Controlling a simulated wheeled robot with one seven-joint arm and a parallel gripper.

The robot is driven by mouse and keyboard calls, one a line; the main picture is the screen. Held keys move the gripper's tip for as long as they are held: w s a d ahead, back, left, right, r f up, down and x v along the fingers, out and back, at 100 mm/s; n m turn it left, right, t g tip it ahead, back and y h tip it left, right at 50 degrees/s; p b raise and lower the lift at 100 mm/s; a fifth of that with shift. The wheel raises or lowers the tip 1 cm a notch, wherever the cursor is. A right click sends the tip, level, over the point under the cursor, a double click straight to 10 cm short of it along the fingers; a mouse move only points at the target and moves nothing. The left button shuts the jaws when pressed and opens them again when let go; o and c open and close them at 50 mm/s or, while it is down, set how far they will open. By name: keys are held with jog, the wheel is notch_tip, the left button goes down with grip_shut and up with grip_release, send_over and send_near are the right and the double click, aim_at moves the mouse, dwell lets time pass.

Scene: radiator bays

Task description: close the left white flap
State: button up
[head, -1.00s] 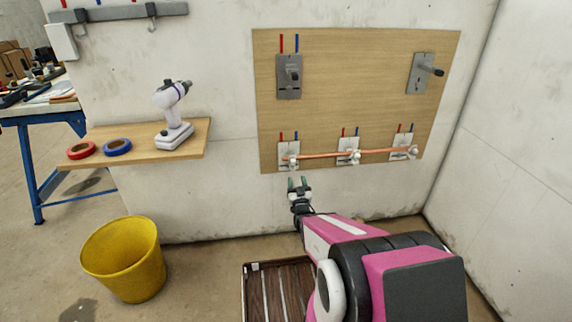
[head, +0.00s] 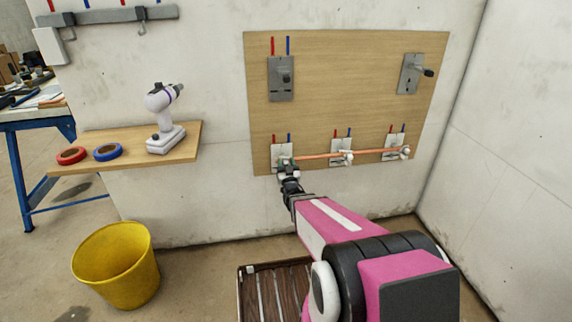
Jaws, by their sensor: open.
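The left white flap (head: 281,149) is at the lower left of the wooden board (head: 340,105), at the left end of a copper pipe (head: 318,155). My gripper (head: 286,163) is open and right in front of this flap, covering its lower part. I cannot tell whether the fingers touch it or the pipe. The middle white flap (head: 341,152) and the right white flap (head: 396,148) sit farther along the pipe, each with a white fitting in front.
Grey latch plates (head: 281,80) and (head: 411,74) are higher on the board. A wooden shelf (head: 190,146) with a white drill (head: 161,118) and two tape rolls is at left. A yellow bucket (head: 117,265) and a slatted crate (head: 250,290) stand on the floor.

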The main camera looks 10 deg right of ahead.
jog(key=c, duration=0.7)
jog(key=shift+c, duration=0.2)
